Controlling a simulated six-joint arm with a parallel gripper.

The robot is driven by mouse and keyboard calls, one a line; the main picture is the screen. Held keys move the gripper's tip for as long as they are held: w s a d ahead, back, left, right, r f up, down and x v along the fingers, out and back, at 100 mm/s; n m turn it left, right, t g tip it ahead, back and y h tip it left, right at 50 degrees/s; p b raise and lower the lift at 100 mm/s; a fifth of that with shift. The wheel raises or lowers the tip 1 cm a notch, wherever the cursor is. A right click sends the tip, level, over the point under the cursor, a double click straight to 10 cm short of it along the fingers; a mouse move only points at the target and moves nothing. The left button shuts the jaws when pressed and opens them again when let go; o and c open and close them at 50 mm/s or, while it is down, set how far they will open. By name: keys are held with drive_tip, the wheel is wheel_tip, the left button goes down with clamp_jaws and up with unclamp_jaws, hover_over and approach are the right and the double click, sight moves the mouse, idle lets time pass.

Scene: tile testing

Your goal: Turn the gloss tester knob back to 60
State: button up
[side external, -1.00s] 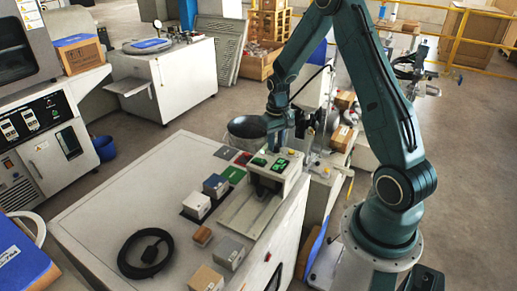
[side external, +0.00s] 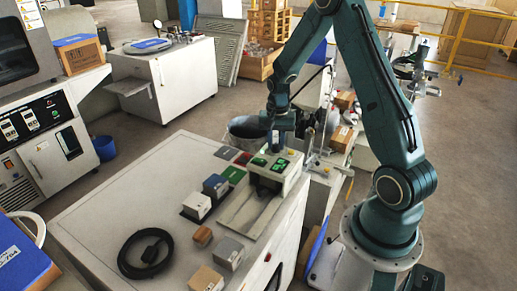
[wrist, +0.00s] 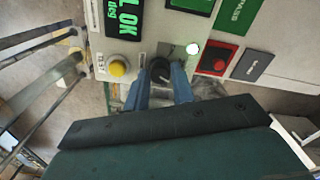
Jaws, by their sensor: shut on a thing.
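The gloss tester (side external: 275,177) is a pale box with green lit displays, at the back right of the white cabinet top. Its black knob (wrist: 160,70) shows in the wrist view on the light panel, between a yellow button and a red-framed part. My gripper (wrist: 165,84) has two blue fingers, one on each side of the knob, shut on it. In the side view my gripper (side external: 275,141) reaches down at the tester's far side, and the knob is hidden there. The knob's scale marks are too small to read.
A yellow button (wrist: 117,68) and a red-framed part (wrist: 213,58) flank the knob closely. Sample blocks (side external: 197,206) and a coiled black cable (side external: 146,253) lie on the cabinet top.

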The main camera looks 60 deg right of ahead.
sight(275, 146)
idle(0.4)
drive_tip(key=o, duration=1)
drive_tip(key=shift+r, duration=0.1)
wheel_tip(275, 146, up, 14)
drive_tip(key=shift+f, duration=0.1)
drive_tip(key=s+a+r+n+t, duration=0.2)
drive_tip(key=s+a+r+n, duration=0.4)
drive_tip(key=a+r, duration=0.55)
drive_tip(key=s+a+n+t, duration=0.1)
drive_tip(key=s+a+n, duration=0.1)
drive_tip(key=s+a, duration=0.1)
drive_tip(key=s+a+n+t, duration=0.1)
drive_tip(key=s+a+n, duration=0.2)
drive_tip(key=s+a, duration=0.1)
drive_tip(key=s+a+n+t, duration=0.1)
drive_tip(key=s+a+n, duration=0.1)
drive_tip(key=s+a, duration=0.2)
drive_tip(key=shift+s+r+t, duration=0.15)
drive_tip(key=shift+s+t, duration=0.15)
drive_tip(key=shift+s, duration=0.7)
